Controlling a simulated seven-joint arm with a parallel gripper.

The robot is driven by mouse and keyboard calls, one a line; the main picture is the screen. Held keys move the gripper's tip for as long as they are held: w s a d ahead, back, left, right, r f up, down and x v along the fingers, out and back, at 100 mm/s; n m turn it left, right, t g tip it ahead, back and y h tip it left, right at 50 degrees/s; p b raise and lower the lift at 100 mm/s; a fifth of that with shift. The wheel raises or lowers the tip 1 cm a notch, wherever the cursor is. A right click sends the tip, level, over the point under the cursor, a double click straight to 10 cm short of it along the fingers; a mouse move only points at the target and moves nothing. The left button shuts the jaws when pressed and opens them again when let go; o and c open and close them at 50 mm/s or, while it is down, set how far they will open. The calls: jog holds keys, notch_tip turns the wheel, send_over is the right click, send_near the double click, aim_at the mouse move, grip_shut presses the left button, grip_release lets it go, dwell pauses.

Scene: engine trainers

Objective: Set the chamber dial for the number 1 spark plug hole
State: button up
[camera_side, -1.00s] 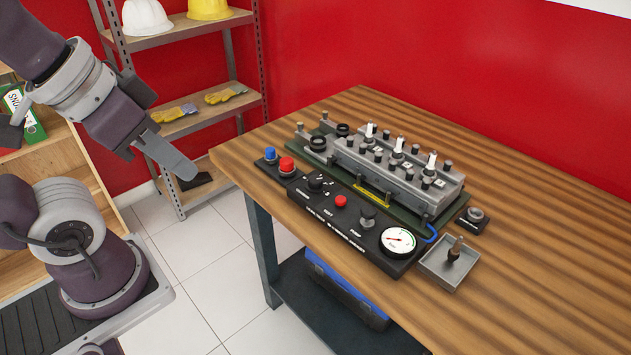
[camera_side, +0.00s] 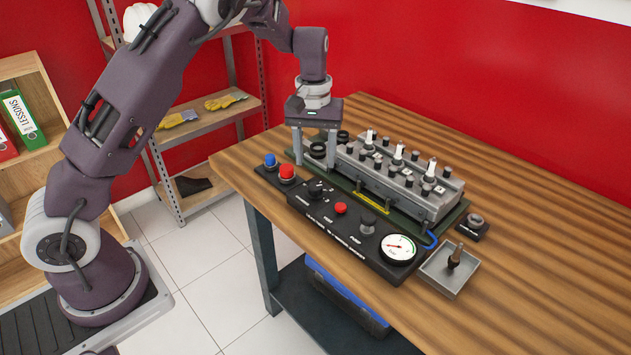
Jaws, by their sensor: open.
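The black control panel (camera_side: 331,222) lies along the front of the engine trainer on the wooden table. A black dial knob (camera_side: 316,190) with small white marks sits near its left end; I take it for the chamber dial, but its setting is too small to read. My gripper (camera_side: 315,163) points down, open and empty, above and just behind this knob, at the left end of the engine block (camera_side: 392,183). White spark plugs (camera_side: 399,151) stand upright on the block. I cannot tell which hole is number 1.
Red (camera_side: 287,173) and blue (camera_side: 270,160) buttons stand left of the panel. The panel has a red button (camera_side: 340,208), a black plunger (camera_side: 367,226) and a gauge (camera_side: 398,248). A metal tray (camera_side: 435,278) holds a dark upright part. The table's right side is clear.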

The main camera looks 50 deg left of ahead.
aim_at(316, 186)
notch_tip(316, 186, down, 8)
jog(key=shift+w+a, duration=0.1)
jog(key=shift+w, duration=0.05)
grip_shut()
jog(key=shift+n, duration=0.4)
jog(key=n, duration=0.4)
jog(key=shift+n, duration=0.4)
jog(key=n, duration=0.6)
jog(key=shift+r+n, duration=0.1)
jog(key=shift+n, duration=0.2)
